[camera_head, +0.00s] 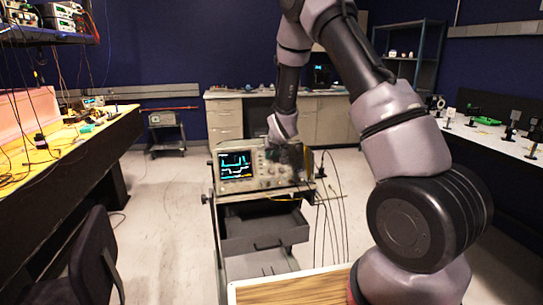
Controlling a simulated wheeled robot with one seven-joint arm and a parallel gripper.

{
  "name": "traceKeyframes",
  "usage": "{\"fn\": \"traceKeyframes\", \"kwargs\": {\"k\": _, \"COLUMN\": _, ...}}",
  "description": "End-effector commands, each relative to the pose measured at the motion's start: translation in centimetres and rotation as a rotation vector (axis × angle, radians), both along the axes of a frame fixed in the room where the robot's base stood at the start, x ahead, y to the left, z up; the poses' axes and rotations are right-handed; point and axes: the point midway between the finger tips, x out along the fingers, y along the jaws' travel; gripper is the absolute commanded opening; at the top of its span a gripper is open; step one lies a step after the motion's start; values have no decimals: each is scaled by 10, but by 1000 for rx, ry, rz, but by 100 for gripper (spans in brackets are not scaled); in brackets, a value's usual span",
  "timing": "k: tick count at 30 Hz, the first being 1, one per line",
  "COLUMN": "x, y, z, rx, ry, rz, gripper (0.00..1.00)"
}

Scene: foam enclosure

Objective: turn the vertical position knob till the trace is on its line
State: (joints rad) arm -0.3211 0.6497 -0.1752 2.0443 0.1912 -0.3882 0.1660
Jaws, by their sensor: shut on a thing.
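An oscilloscope (262,168) stands on a wheeled cart in the middle of the view. Its lit screen (236,164) shows a cyan stepped trace in the upper part and a paler, whitish trace below it. The traces are too small to tell against a line. My gripper (287,160) is at the oscilloscope's front panel, right of the screen, coming down from above. It is shut on a knob there, taken to be the vertical position knob. The knob and the fingertips are mostly hidden and too small to make out.
The cart has an open drawer (265,232) below the oscilloscope. Dark cables (330,200) hang at its right. A wooden top (290,288) is close in front. A workbench (95,150) with a chair (92,262) is left, a white bench (490,135) right. Floor left of the cart is clear.

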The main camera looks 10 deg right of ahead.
Motion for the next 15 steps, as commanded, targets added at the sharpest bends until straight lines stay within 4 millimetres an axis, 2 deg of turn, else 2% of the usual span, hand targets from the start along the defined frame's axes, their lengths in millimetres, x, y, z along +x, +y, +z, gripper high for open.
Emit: {"fn": "traceKeyframes", "kwargs": {"k": 15, "x": -2, "y": 7, "z": -2, "rx": -441, "ry": -30, "rz": 200, "gripper": 0}}
